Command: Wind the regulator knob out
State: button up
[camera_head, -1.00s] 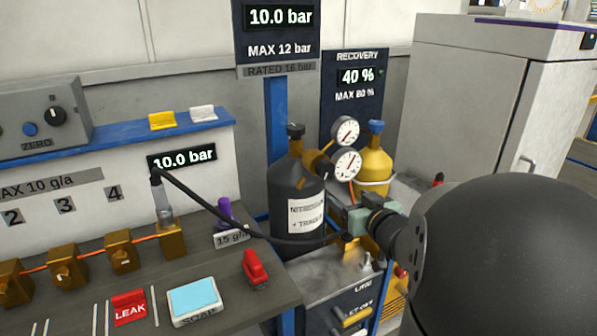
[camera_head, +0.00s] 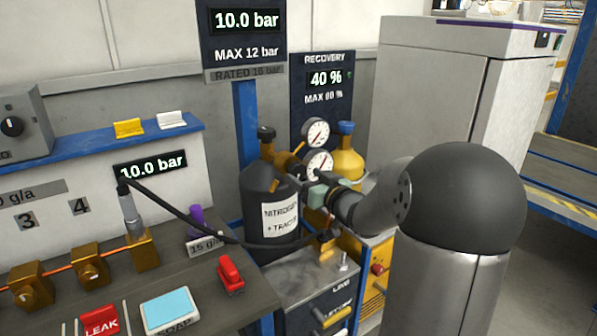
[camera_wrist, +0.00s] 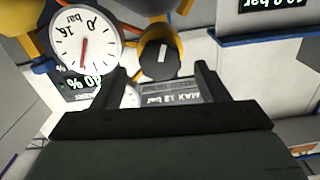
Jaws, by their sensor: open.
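The regulator knob (camera_wrist: 159,60) is black with a white pointer line, set in a yellow-orange body, and shows in the wrist view. My gripper (camera_wrist: 157,70) is open, and its two dark fingers stand on either side of the knob in the picture; I cannot tell whether either touches it. In the head view my gripper (camera_head: 318,190) is just below the lower gauge (camera_head: 318,163), and the knob is hidden there. The regulator (camera_head: 285,159) sits beside the dark nitrogen cylinder (camera_head: 270,190). A gauge (camera_wrist: 86,46) also shows left of the knob in the wrist view.
A yellow cylinder (camera_head: 346,155) stands close behind the gauges. A black hose (camera_head: 195,228) runs from the bench fitting toward the cylinder. The bench (camera_head: 205,290) holds a red clip (camera_head: 230,275) and a soap pad (camera_head: 170,308). The pressure display (camera_head: 245,20) reads 10.0 bar.

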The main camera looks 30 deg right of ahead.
aim_at(299, 172)
jog(key=shift+w+a, duration=0.15)
jog(key=shift+w, duration=0.9)
jog(key=shift+w+a, duration=0.15)
jog(key=shift+w, duration=0.85)
jog(key=c, duration=1)
jog(key=shift+f, duration=0.1)
